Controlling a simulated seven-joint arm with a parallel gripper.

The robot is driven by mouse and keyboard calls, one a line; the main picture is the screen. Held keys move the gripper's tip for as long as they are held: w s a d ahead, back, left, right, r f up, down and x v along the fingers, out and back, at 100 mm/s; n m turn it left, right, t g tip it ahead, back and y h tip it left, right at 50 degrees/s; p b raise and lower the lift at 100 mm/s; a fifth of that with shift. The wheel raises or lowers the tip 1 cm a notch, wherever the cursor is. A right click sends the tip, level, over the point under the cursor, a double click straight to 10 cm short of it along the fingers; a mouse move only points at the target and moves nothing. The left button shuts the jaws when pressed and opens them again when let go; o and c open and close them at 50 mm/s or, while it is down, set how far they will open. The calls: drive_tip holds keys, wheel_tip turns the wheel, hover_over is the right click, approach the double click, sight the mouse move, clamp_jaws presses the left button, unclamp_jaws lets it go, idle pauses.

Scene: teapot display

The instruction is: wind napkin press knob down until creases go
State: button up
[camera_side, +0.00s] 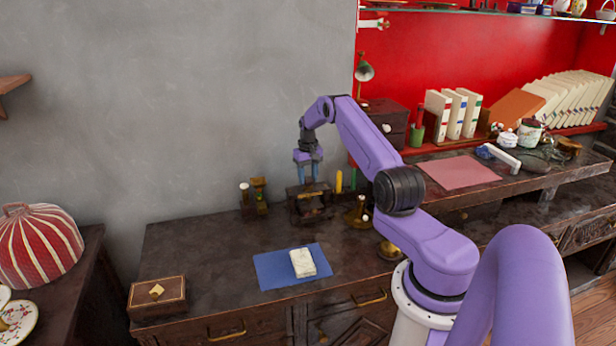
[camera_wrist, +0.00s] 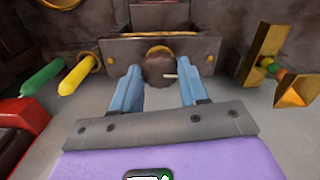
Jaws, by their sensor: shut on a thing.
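The napkin press (camera_side: 311,206) is a dark frame with brass fittings at the back of the dark desk; its top bar (camera_wrist: 120,48) shows in the wrist view. Its dark round knob (camera_wrist: 158,68), with a small pale mark on its right, sits between my blue fingers. My gripper (camera_side: 308,178) points down over the press and is shut on the knob; in the wrist view my gripper (camera_wrist: 160,76) has one finger on each side of it. In the side view my fingers hide the knob. Any napkin inside the press cannot be made out.
Brass pieces (camera_side: 259,194) stand left of the press. A yellow stick (camera_side: 339,181) and a brass flask-like item (camera_side: 359,214) stand close on its right. A pale folded block (camera_side: 302,263) lies on a blue cloth (camera_side: 270,270) in front. A wooden box (camera_side: 158,302) sits front left.

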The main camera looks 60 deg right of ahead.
sight(308, 179)
drive_tip(key=m, duration=0.6)
drive_tip(key=shift+m, duration=0.3)
idle(0.5)
drive_tip(key=o, duration=1.1)
drive_tip(key=shift+c, duration=0.2)
drive_tip(key=shift+r, duration=0.1)
wheel_tip(308, 179, up, 17)
drive_tip(key=shift+r, duration=0.15)
